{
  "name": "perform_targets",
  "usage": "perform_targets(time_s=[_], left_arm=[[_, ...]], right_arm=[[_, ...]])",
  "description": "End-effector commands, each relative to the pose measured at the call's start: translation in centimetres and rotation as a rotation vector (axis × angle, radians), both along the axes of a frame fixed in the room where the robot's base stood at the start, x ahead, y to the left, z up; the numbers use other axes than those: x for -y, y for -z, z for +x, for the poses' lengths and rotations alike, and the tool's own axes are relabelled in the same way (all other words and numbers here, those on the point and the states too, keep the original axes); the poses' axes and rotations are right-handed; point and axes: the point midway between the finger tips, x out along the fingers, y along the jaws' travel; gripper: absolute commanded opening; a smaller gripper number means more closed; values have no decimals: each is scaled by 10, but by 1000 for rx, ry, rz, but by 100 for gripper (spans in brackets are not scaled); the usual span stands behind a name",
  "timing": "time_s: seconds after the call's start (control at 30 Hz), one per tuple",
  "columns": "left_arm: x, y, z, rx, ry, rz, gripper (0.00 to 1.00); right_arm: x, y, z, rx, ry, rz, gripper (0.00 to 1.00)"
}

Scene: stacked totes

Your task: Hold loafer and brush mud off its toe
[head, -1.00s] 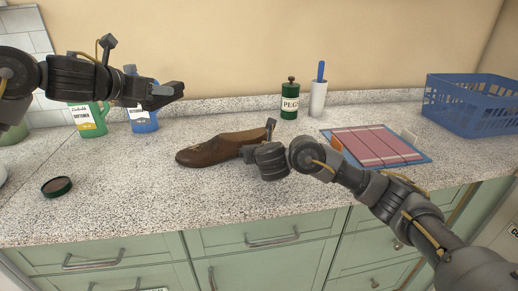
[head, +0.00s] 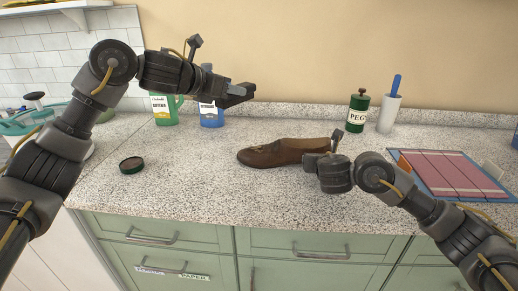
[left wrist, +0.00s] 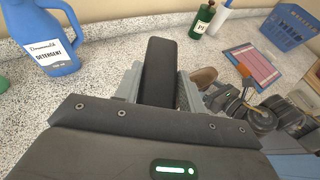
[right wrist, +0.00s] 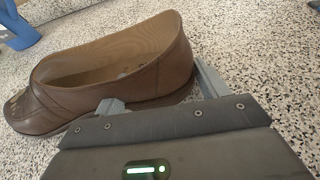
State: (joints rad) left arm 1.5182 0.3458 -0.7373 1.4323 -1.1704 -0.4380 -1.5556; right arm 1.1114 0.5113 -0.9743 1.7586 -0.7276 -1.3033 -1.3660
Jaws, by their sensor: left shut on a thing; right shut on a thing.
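The brown loafer (head: 275,153) lies upright on the speckled counter, its toe to the left, with patchy marks on the toe. My right gripper (head: 318,159) is shut on the loafer's heel end. The right wrist view shows the loafer (right wrist: 150,80) with its opening up and the fingers at its heel. My left gripper (head: 225,98) is shut on a dark bar-shaped thing, apparently the brush (head: 240,92), held above the counter behind and left of the loafer. In the left wrist view the brush (left wrist: 158,70) sticks out between the fingers; its bristles are mostly hidden.
A green softener jug (head: 164,110) and blue detergent jug (head: 211,116) stand behind, near my left gripper. A dark round tin (head: 132,165) lies left on the counter. A green peg pot (head: 357,110), white holder (head: 389,112) and red-and-blue board (head: 450,172) are right.

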Motion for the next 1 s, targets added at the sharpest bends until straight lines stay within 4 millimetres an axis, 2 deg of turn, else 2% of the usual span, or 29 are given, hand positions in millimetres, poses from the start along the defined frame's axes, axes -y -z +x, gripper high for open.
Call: perform_targets(time_s=[0.17,0.27,0.37,0.43,0.57,0.63,0.77,0.9,1.0], left_arm=[[10,9,-2,-2,15,1,16],[32,21,-8,-3,46,0,16],[65,36,-10,-4,51,-2,16],[89,48,-5,-5,1,0,16],[109,62,9,-5,-150,1,16],[112,66,16,-4,-238,2,16],[104,69,26,-3,-402,2,16],[80,67,36,-2,-548,1,16],[70,65,39,-2,-601,1,16]], right_arm=[[0,0,0,0,-1,1,39],[0,0,0,0,-1,1,39],[-1,0,0,0,-1,0,39],[-1,0,0,0,-1,0,39],[0,0,0,0,-1,0,39],[0,0,0,0,0,1,39],[0,0,0,0,1,1,39],[1,0,0,0,2,1,39],[1,0,0,0,2,1,39]])
